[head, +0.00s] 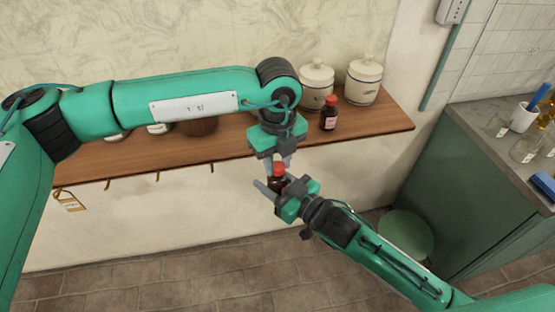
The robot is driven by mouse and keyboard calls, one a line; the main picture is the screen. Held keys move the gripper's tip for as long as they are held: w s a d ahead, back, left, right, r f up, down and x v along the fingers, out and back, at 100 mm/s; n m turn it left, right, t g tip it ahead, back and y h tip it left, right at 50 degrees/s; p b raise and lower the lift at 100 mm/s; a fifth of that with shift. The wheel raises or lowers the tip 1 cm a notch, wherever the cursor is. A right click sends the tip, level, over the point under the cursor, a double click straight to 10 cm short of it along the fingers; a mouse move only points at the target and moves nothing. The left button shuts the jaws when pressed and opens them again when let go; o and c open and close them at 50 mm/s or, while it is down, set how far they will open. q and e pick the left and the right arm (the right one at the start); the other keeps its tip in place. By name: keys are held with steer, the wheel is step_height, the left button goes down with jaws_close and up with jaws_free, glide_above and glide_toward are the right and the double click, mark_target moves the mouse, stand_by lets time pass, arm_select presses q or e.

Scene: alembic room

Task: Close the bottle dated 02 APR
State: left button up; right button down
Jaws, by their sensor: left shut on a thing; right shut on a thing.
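A small dark brown bottle (275,184) is held in the air in front of the shelf, in the head view. My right gripper (272,188) comes from the lower right and is shut around its body. A red cap (279,170) shows at the bottle's top. My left gripper (280,163) points down from above and is shut on the cap. The cap appears to sit at the bottle's mouth, but I cannot tell how tightly. The fingers hide part of both, and no date is readable on this bottle.
A wooden shelf (365,122) runs behind my grippers. On it stand another brown bottle with a red cap (329,114) and two white lidded jars (317,84) (363,80). More jars are partly hidden behind my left arm. A green stool (406,233) and counter (475,180) are at right.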

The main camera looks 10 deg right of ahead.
arm_select(q)
steer(key=m, duration=1)
steer(key=shift+m, duration=0.3)
steer(key=m, duration=0.4)
steer(key=shift+m, duration=0.4)
steer(key=m, duration=0.4)
steer(key=shift+m, duration=0.3)
steer(key=m, duration=1)
steer(key=shift+f+m, duration=0.1)
steer(key=shift+m, duration=0.3)
steer(key=m, duration=0.4)
steer(key=shift+m, duration=0.3)
steer(key=m, duration=0.4)
steer(key=shift+m, duration=0.3)
steer(key=o, duration=1.1)
